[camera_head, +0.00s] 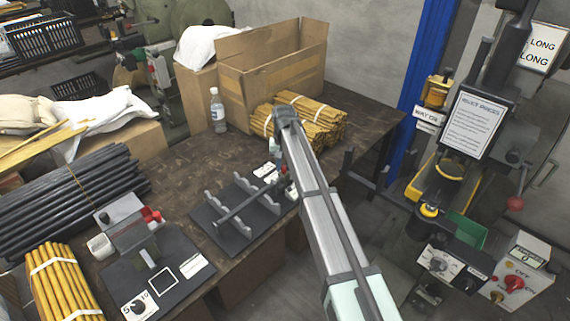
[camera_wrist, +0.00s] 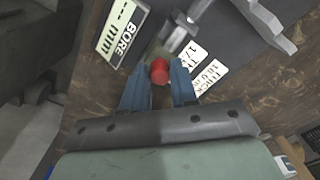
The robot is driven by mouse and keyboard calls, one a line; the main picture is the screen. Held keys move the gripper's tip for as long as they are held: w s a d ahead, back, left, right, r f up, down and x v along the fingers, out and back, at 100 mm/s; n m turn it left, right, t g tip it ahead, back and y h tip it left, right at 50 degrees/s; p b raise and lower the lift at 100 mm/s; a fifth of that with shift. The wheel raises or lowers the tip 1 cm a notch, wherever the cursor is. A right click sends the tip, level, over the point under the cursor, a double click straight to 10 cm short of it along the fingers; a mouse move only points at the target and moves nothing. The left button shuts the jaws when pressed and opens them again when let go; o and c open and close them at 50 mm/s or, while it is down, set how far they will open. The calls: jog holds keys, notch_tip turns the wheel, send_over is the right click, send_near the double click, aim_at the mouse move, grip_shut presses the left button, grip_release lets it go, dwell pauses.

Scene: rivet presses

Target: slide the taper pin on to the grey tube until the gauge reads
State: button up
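The grey tube (camera_head: 238,209) lies across upright notched supports on a dark base plate (camera_head: 212,232). My gripper (camera_wrist: 160,75) points down at the plate's end, with its two blue fingers on either side of a red knob (camera_wrist: 160,71). No gap shows between knob and fingers. The knob seems to be the end of the taper pin; the rest of the pin is not clearly seen. A grey metal piece (camera_wrist: 178,36) stands just beyond it. The gauge display (camera_wrist: 122,31), marked BORE mm, shows only dashes. In the head view my arm hides most of the gripper.
White labels (camera_wrist: 190,54) lie beside the knob. A notched support (camera_wrist: 266,22) rises at upper right of the wrist view. A second gauge stand (camera_head: 150,262) is at left, dark rods (camera_head: 75,190) behind it. A bottle (camera_head: 217,110) and brass rods (camera_head: 305,122) are at the back.

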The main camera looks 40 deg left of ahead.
aim_at(284, 166)
jog(key=o, duration=0.4)
jog(key=shift+r, duration=0.1)
notch_tip(284, 166, up, 14)
jog(key=shift+f, duration=0.2)
dwell(0.4)
dwell(1.0)
